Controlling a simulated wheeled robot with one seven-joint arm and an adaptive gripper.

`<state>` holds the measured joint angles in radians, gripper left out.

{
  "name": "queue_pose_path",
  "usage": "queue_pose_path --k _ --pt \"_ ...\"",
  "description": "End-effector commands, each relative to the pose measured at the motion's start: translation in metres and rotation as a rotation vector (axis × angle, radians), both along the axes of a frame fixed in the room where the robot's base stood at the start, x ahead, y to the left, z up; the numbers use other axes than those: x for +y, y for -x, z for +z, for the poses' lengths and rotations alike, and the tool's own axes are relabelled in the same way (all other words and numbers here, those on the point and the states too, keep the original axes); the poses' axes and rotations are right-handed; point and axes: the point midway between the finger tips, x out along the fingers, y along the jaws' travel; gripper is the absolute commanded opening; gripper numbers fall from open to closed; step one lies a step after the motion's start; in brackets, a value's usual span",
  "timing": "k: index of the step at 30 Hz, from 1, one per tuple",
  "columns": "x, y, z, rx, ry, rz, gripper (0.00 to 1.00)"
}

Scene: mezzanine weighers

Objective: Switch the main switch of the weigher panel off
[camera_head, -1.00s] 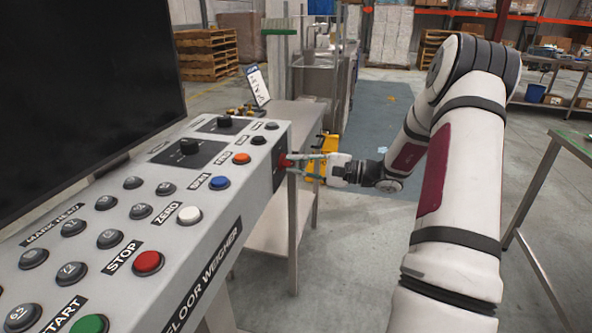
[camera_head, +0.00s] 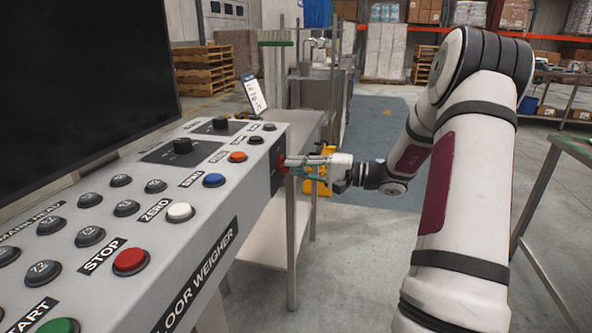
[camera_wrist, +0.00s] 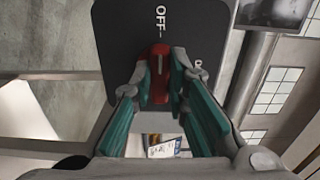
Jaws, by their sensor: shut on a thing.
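The weigher panel (camera_head: 222,232) is a grey sloped console on the left. The red main switch (camera_head: 281,163) sits on a black plate on its right end face. In the wrist view the red switch handle (camera_wrist: 157,75) stands in the middle of the black plate (camera_wrist: 122,35), its pale mark in line with the white OFF label (camera_wrist: 160,18). A second label at right is partly hidden by a fingertip. My gripper (camera_head: 300,162) is shut on the handle, one fingertip on each side (camera_wrist: 162,84).
Several buttons and knobs cover the console top, including a red STOP button (camera_head: 130,261). A black screen (camera_head: 75,90) rises behind it. A metal side table (camera_head: 262,240) stands beyond the panel, below my gripper.

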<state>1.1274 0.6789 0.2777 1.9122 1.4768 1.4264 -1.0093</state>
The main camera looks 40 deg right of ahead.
Motion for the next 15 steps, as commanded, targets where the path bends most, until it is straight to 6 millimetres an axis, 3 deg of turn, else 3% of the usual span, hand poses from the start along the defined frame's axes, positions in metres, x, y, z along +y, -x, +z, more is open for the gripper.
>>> queue_pose_path --k 9,10,12,15 --pt "0.0003 0.0009 -0.0015 0.002 0.003 0.002 0.00" --pt "0.0003 0.0009 -0.0016 0.002 0.003 0.002 0.22" --pt "0.0001 0.0007 -0.0014 0.002 0.002 0.001 0.35" --pt "0.0001 0.0006 -0.0011 0.002 0.001 0.001 0.35"
